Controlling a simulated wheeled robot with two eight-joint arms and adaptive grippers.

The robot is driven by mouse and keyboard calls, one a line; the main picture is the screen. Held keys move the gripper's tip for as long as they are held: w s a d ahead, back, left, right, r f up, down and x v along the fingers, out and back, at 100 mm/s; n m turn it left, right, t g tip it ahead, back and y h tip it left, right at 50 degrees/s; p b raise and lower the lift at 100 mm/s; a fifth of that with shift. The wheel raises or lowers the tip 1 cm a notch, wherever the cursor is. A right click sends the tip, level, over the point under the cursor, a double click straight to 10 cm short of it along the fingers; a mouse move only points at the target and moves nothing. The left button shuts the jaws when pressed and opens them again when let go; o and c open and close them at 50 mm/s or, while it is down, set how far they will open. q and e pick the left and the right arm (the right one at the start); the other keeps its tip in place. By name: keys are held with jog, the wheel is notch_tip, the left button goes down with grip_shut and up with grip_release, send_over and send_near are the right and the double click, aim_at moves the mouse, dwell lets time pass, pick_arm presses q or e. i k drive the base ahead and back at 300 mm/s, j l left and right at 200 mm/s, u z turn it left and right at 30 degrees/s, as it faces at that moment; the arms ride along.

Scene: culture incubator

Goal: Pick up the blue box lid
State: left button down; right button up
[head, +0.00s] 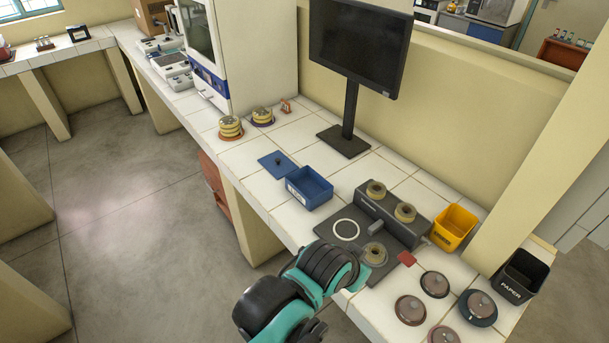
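The blue box lid (278,164) lies flat on the white tiled counter, with a small dark knob on top. The open blue box (309,187) stands just to its right and nearer the front edge, and looks empty. A teal and black part of one of my arms shows at the bottom middle, in front of the counter and well away from the lid. I cannot make out fingers on it. Neither gripper shows clearly, and nothing covers the lid.
A monitor (360,45) stands behind the box. Two stacks of dishes (230,128) (262,116) sit left of the lid. A dark device with round dishes (390,215), a yellow bin (453,228), a black paper bin (521,279) and several round lidded pots stand to the right.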

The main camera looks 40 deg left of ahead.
aim_at(279, 165)
jog(key=j+u, duration=0.1)
jog(key=u, duration=0.3)
jog(key=k+j+u, duration=0.1)
jog(key=u, duration=0.3)
jog(key=j+u, duration=0.2)
jog(key=u, duration=0.2)
